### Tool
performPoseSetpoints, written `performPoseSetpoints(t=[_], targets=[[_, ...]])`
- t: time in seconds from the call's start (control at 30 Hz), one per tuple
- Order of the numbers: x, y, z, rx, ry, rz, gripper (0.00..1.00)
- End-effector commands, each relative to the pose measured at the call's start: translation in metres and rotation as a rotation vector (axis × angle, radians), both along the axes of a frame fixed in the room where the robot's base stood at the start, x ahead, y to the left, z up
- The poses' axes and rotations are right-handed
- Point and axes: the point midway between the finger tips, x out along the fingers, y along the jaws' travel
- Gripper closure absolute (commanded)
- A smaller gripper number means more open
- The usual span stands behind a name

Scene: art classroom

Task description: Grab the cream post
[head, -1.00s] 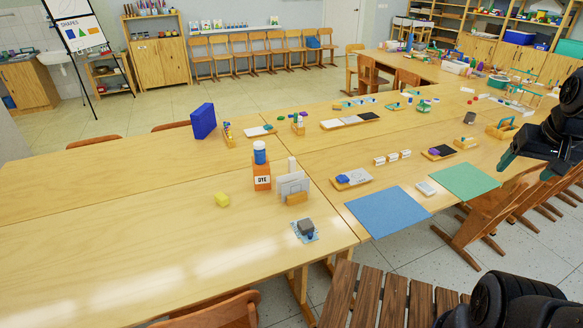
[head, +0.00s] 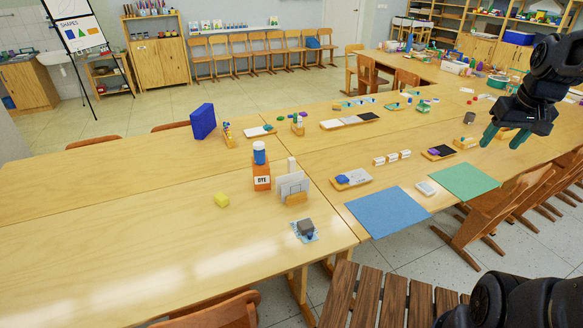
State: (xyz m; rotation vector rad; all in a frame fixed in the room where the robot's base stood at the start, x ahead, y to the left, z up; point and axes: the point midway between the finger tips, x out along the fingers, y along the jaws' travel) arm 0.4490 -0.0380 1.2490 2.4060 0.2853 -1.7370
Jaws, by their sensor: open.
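The cream post (head: 291,163) stands upright on the table, just behind a holder with white cards (head: 293,186). Only its upper part shows, as the cards hide its lower part. My gripper (head: 499,146) is at the upper right with its teal fingers apart and pointing down. It is empty and far to the right of the post, in the air.
An orange DYE box (head: 262,182) with a blue-and-white bottle (head: 259,153) on it stands close left of the post. The left tabletop is mostly clear.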

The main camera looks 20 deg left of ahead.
Motion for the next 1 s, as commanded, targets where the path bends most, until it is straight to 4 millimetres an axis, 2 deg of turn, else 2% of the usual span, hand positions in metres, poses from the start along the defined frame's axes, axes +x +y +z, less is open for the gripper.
performPoseSetpoints(t=[0.03, 0.2, 0.5, 0.77, 1.0], targets=[[0.013, 0.007, 0.001, -0.002, 0.015, 0.037, 0.43], [0.051, 0.035, 0.006, 0.000, 0.052, 0.173, 0.43], [0.118, 0.091, 0.001, 0.026, 0.111, 0.419, 0.43], [0.172, 0.145, -0.014, 0.072, 0.152, 0.632, 0.43], [0.218, 0.198, -0.036, 0.137, 0.175, 0.824, 0.43]])
